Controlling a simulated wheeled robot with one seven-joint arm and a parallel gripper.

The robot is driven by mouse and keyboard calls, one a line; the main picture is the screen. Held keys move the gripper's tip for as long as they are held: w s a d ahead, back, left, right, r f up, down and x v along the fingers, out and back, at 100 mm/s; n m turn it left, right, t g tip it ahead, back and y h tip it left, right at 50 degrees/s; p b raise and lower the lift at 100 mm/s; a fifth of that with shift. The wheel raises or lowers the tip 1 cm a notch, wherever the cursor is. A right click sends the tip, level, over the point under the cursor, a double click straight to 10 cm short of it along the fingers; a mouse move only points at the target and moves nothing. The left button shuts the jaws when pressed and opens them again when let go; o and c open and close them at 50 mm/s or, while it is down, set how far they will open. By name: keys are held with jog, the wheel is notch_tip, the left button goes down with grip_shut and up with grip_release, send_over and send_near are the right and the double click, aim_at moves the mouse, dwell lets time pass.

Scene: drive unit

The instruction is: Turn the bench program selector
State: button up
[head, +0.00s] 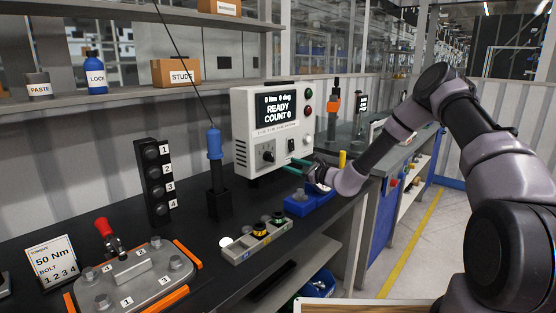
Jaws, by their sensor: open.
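A white control box (248,120) stands on the dark bench, with a display reading "READY COUNT 0". A black round knob (267,156) sits low on the left of its front, and a small black switch (291,145) is to the right of the knob. My gripper (297,164) is open at the lower right of the box's front, to the right of the knob. Its teal fingers point left toward the box. I cannot tell whether the fingertips touch the box; the knob is not between them.
A blue-handled tool (214,148) stands upright left of the box. In front are a strip of coloured sockets (262,234) and a grey plate fixture (135,270) with a red-handled clamp (104,228). A blue bin (308,203) lies below my gripper.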

aim_at(273, 159)
jog(key=x, duration=0.9)
jog(key=shift+w+a, duration=0.2)
jog(key=shift+a, duration=0.15)
grip_shut()
